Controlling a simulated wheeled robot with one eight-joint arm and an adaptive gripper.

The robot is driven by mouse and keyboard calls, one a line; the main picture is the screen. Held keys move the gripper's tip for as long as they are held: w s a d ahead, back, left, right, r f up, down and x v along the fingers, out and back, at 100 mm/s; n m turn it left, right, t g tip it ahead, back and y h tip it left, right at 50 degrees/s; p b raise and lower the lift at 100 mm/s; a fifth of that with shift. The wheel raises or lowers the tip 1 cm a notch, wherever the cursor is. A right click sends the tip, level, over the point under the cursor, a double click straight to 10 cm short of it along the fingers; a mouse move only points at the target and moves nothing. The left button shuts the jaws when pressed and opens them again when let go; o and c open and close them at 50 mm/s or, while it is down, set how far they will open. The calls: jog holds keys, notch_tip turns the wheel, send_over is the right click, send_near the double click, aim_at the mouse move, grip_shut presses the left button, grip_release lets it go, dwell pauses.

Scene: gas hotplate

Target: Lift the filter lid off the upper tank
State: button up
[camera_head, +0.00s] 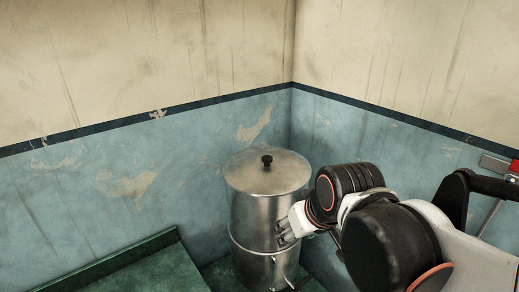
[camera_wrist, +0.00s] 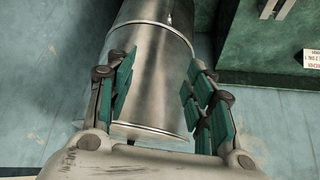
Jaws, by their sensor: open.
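The upper tank (camera_head: 262,215) is a shiny steel cylinder standing in the corner. Its filter lid (camera_head: 245,175) is a round, slightly domed metal disc resting on top, with a small black knob (camera_head: 267,160) at its centre. My gripper (camera_head: 284,232) is at the tank's right side, below the lid's level. In the wrist view the open gripper (camera_wrist: 160,68) has its green-padded fingers on either side of the steel tank wall (camera_wrist: 150,80). Nothing is clearly gripped, and I cannot tell whether the fingers touch the wall. The knob does not show in the wrist view.
A green counter (camera_head: 130,268) is at the lower left, with a raised edge. Blue and cream walls meet behind the tank. A red-and-grey object (camera_head: 512,167) is at the right edge. The space above the lid is clear.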

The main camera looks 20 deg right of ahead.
jog(key=w+r+n+g+p, duration=0.1)
jog(key=w+r+p, duration=0.3)
jog(key=r+p, duration=0.3)
jog(key=w+r+n+p, duration=0.1)
jog(key=w+r+p, duration=0.4)
jog(key=r+p, duration=0.2)
jog(key=n+g+y+p, duration=0.1)
jog(key=p, duration=1)
send_near(267, 157)
jog(key=shift+n, duration=0.3)
jog(key=shift+p+x, duration=0.3)
jog(key=shift+x, duration=4)
jog(key=shift+s, duration=0.1)
jog(key=shift+c, duration=0.4)
grip_shut()
